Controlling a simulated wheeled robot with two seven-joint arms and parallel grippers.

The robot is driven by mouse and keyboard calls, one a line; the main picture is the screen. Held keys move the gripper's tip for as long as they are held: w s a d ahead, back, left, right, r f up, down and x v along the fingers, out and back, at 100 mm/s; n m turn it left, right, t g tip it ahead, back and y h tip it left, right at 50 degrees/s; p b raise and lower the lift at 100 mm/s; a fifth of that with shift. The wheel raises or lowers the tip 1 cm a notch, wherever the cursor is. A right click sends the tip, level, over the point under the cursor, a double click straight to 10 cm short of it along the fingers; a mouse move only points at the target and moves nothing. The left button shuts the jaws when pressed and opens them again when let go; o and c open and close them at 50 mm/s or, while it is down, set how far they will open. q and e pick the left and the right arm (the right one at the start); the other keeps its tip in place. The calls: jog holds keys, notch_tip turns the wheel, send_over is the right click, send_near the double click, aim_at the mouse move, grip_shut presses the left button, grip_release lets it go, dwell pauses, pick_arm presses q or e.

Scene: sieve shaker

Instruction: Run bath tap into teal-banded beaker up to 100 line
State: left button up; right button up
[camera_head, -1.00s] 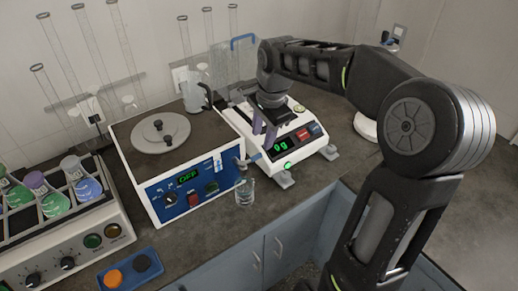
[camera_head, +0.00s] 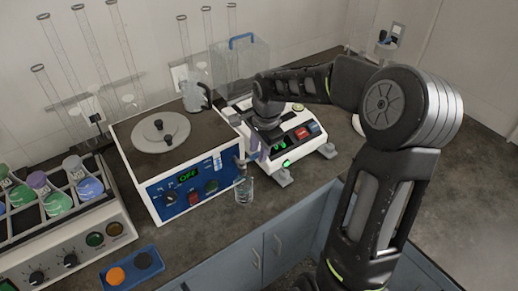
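A small clear beaker (camera_head: 244,190) with a faint teal tint stands on the bench in front of the blue-fronted water bath (camera_head: 195,190), below its tap (camera_head: 240,163). Its markings and any water level are too small to read. My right gripper (camera_head: 258,152) points down just right of the tap and above the beaker. Its two purple-grey fingers seem slightly apart, with nothing seen between them. I cannot tell whether a finger touches the tap. My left gripper is out of view.
A flask rack (camera_head: 70,218) is at left, and a blue tray (camera_head: 130,270) with orange and dark round pieces lies in front.

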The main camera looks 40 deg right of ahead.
grip_shut()
dwell(1.1)
